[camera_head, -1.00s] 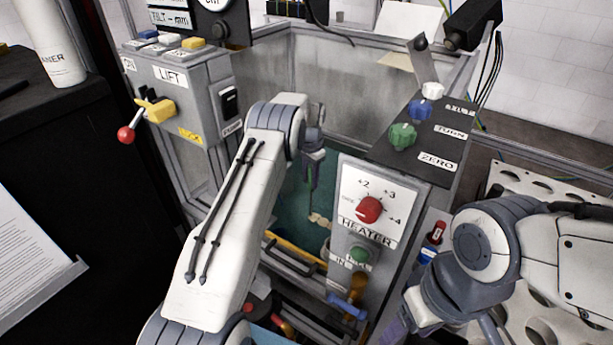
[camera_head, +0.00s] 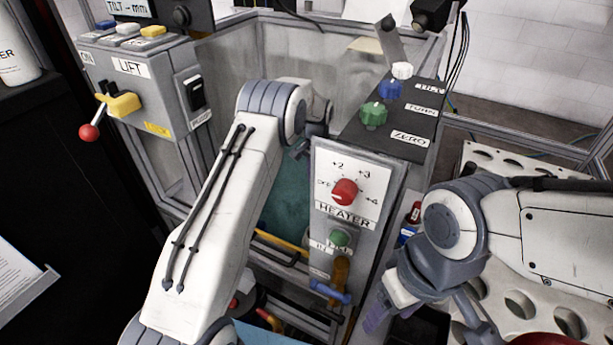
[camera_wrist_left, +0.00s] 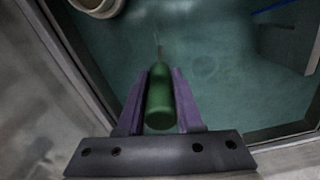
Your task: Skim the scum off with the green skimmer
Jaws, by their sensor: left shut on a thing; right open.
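The skimmer's green handle (camera_wrist_left: 160,98) is between the purple fingers of my left gripper (camera_wrist_left: 158,85), which is shut on it. A thin rod runs ahead from the handle over the teal liquid (camera_wrist_left: 215,75); its far end is blurred. In the head view the liquid (camera_head: 288,200) shows in the tank behind my left arm, and the skimmer is hidden by that arm and the heater panel. I cannot make out scum clearly; a faint ring shows on the liquid in the wrist view. My right gripper (camera_head: 376,318) is open and empty, right of the heater panel.
The heater panel (camera_head: 345,210) with a red knob stands at the tank's front right. The lift box (camera_head: 150,85) with a red-tipped lever is at left. A pale round vessel (camera_wrist_left: 98,5) sits at the tank's edge. A perforated white plate (camera_head: 520,305) lies under my right arm.

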